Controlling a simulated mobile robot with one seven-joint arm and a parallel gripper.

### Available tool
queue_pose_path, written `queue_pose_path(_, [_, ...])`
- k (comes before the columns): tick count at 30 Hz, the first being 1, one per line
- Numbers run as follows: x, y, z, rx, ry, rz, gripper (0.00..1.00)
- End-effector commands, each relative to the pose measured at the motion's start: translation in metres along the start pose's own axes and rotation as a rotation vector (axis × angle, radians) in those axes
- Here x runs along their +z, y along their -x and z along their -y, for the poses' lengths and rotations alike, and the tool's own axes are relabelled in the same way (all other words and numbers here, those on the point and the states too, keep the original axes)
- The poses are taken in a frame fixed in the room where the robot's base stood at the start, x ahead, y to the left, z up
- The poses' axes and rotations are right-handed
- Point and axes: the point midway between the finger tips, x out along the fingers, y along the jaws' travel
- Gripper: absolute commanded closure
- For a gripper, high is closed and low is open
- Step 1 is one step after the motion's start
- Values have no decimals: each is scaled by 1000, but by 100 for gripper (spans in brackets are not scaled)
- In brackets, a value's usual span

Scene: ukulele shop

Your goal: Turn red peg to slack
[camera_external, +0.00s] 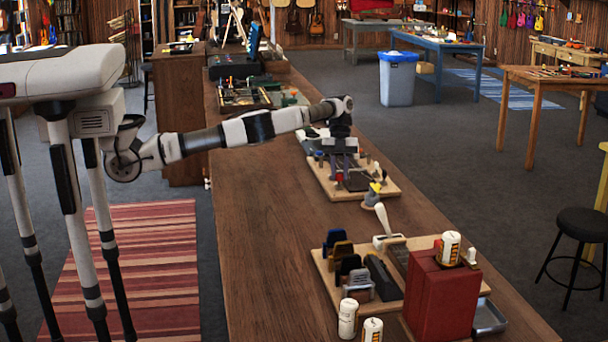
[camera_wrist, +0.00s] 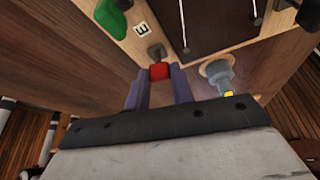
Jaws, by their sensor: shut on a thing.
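The red peg (camera_wrist: 160,71) is at the edge of a light wooden board (camera_wrist: 195,52) in the wrist view. It also shows as a small red spot (camera_external: 339,178) below my gripper in the outside view. My gripper (camera_wrist: 160,80) is shut on the red peg, with one purple-grey finger on each side of it. In the outside view, my gripper (camera_external: 344,172) points down over the board (camera_external: 325,184). A grey metal post joins the peg to the board. The peg's exact turn angle cannot be told.
A grey knob with a yellow part (camera_wrist: 218,74) stands close to the right finger. A red block (camera_external: 440,295) and several holders stand nearer on the bench (camera_external: 265,250).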

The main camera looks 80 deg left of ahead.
Motion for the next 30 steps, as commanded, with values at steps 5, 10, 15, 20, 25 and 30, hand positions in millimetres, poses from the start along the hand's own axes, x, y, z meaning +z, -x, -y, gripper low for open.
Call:
queue_pose_path(5, [0, 0, 0, -1, -1, 1, 70])
queue_pose_path(10, [0, 0, 0, -1, 0, 1, 55])
queue_pose_path(15, [0, 0, 0, 0, 1, 0, 55])
queue_pose_path(20, [1, 7, 0, -2, 0, 0, 55])
queue_pose_path(25, [2, 33, 0, -3, -1, 2, 55])
queue_pose_path(30, [1, 58, 0, -2, 0, 2, 55])
